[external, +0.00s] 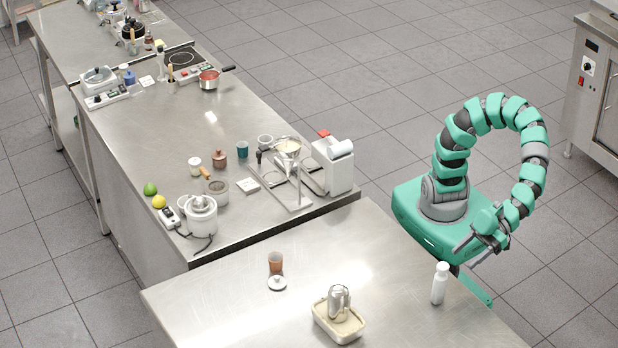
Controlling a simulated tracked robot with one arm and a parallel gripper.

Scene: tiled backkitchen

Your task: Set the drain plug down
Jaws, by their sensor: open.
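A small pale round disc with a knob (277,283) lies on the near steel table (215,290), just in front of a brown cup (275,262). It looks most like the drain plug, but it is too small to be sure. My gripper (466,254) is open, with its fingers pointing down and left beside my base, near the table's right edge. I see nothing between the fingers. The gripper is well to the right of the disc and apart from it.
A white bottle (439,283) stands near the table's right edge, close to my gripper. A cream tray (325,325) holding a metal vessel (339,302) sits at the front. The rear counter (140,130) is crowded with kitchenware. The near table's left part is clear.

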